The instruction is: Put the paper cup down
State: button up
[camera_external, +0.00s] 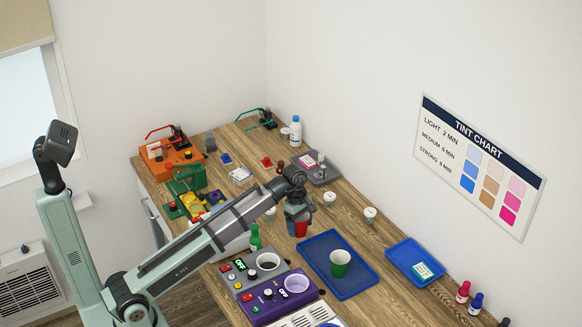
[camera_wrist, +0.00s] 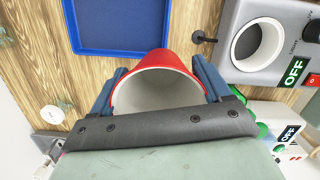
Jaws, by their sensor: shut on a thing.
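My gripper (camera_external: 298,215) is shut on a red paper cup (camera_external: 301,229), which shows below the fingers in the outside view. In the wrist view the red cup (camera_wrist: 160,62) sits between the two blue fingers of my gripper (camera_wrist: 158,84), and its white inside faces the camera. The cup is over the wooden table (camera_external: 222,193), beside the near blue tray. The gap between its base and the table cannot be told. A green cup (camera_external: 340,268) stands upright in that blue tray (camera_external: 353,292).
The tray's corner also shows in the wrist view (camera_wrist: 120,48). A grey heater unit (camera_wrist: 228,70) with a round well and OFF sign is close right there. A purple unit (camera_external: 262,311), a green bottle (camera_external: 255,238) and small lidded jars (camera_external: 370,214) stand around. A second blue tray (camera_external: 402,252) lies right.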

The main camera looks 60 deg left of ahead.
jog(key=w+d+m, duration=0.1)
jog(key=w+d, duration=0.4)
jog(key=d, duration=0.4)
jog(key=n, duration=0.3)
send_over(336, 248)
jog(key=s+d, duration=0.3)
jog(key=d, duration=0.1)
jog(key=shift+a+f, duration=0.15)
jog(key=shift+f, duration=4.05)
jog(key=shift+f, duration=0.15)
jog(key=o, duration=1)
jog(key=shift+o, duration=0.2)
jog(key=shift+t, duration=0.3)
notch_tip(336, 248, up, 12)
jog(key=a, duration=0.1)
jog(key=shift+s+a, duration=0.35)
